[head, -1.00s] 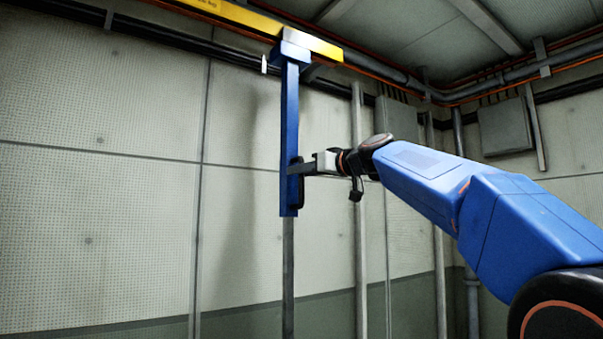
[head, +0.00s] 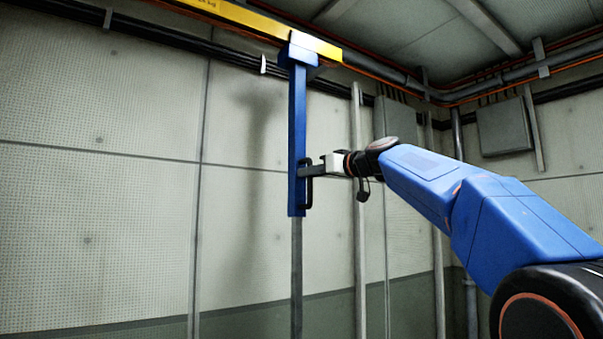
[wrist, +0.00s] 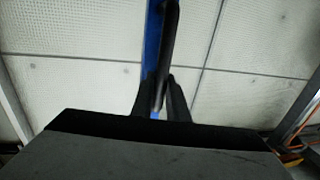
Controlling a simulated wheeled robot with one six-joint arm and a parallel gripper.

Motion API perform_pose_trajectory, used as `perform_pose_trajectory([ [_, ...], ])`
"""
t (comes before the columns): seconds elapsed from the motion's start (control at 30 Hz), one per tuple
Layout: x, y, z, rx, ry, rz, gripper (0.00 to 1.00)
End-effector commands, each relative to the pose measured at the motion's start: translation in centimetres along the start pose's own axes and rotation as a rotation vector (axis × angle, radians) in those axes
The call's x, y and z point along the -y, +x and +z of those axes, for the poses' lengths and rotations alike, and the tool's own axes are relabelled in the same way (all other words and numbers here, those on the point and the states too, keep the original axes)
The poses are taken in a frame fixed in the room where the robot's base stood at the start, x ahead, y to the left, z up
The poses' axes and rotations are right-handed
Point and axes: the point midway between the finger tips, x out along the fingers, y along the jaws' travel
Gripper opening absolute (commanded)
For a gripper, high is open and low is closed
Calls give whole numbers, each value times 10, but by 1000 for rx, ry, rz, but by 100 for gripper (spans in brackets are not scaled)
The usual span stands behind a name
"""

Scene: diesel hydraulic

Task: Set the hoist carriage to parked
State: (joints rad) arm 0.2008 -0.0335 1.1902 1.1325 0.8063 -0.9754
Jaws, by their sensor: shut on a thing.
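The hoist carriage is a blue block (head: 297,54) on the yellow overhead beam (head: 240,20), near the beam's right end. A blue post (head: 297,120) hangs straight down from it, with a black handle (head: 308,190) on its lower right side. My gripper (head: 308,171) reaches in from the right and is shut on the handle. In the wrist view the two dark fingers (wrist: 162,95) close around the dark handle bar (wrist: 171,35), with the blue post (wrist: 152,45) just behind it. The exact finger contact is dark and hard to see.
A grey pole (head: 297,270) shows below the post. Vertical pipes (head: 359,220) run along the panelled wall (head: 90,200) behind. A grey wall box (head: 505,128) is at the right. The space left of the post, under the beam, looks clear.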

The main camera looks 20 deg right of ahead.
Motion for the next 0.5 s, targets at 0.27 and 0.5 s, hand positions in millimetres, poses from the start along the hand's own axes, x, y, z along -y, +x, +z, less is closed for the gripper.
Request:
perform_pose_trajectory([
  [0.27, -50, -10, 0, -2, 0, 6, 0],
  [0.5, -61, -12, -1, -4, 0, 4, 0],
])
